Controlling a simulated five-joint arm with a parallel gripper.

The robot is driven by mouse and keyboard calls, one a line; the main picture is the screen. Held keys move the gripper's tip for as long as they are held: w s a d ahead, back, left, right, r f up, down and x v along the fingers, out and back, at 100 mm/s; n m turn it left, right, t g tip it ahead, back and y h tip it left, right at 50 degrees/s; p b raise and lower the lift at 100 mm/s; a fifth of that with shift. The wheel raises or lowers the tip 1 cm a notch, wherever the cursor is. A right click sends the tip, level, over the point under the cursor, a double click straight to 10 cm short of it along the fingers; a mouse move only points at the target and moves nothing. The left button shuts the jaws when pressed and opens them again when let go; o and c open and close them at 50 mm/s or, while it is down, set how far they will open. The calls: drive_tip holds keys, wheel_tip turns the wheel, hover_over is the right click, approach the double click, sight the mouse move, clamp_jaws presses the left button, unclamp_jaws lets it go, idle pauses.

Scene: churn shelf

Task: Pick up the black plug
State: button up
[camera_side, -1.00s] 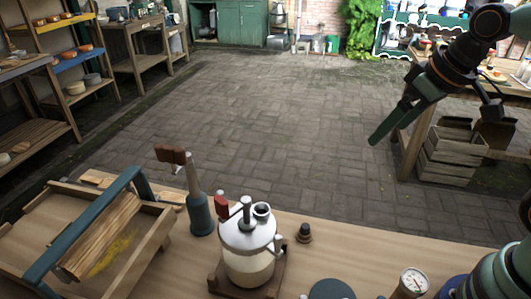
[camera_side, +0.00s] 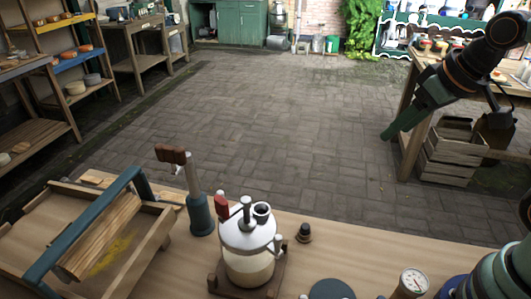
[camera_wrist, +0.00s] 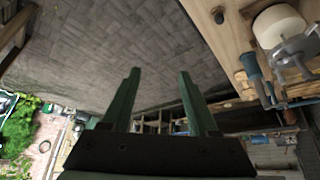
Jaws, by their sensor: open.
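The black plug (camera_side: 304,232) is small and dark, with a wider brown base. It stands upright on the wooden table, right of the white churn. In the wrist view, a small dark piece near the table edge at the top right looks like the plug (camera_wrist: 218,15). My gripper (camera_side: 388,134) is in the air beyond the table, above and right of the plug, well apart from it. The side view shows its green fingers nearly in line. In the wrist view my gripper (camera_wrist: 160,74) is open, with nothing between its fingers.
The churn (camera_side: 248,250) has a metal lid and stands left of the plug. A wooden tray (camera_side: 150,245) lies at the left. A dial gauge (camera_side: 412,281) and a dark disc (camera_side: 331,290) are at the front right.

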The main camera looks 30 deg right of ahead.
drive_tip(key=shift+a, duration=0.1)
drive_tip(key=n+g, duration=0.6)
drive_tip(key=n, duration=1.2)
hover_over(307, 225)
wheel_tip(307, 225, down, 11)
drive_tip(key=f, duration=0.6)
drive_tip(key=shift+a+f, duration=0.2)
drive_tip(key=shift+a, duration=0.1)
drive_tip(key=shift+d+f, duration=0.15)
drive_tip(key=shift+f, duration=1.2)
drive_tip(key=shift+d+f, duration=0.1)
drive_tip(key=shift+f, duration=1.2)
clamp_jaws()
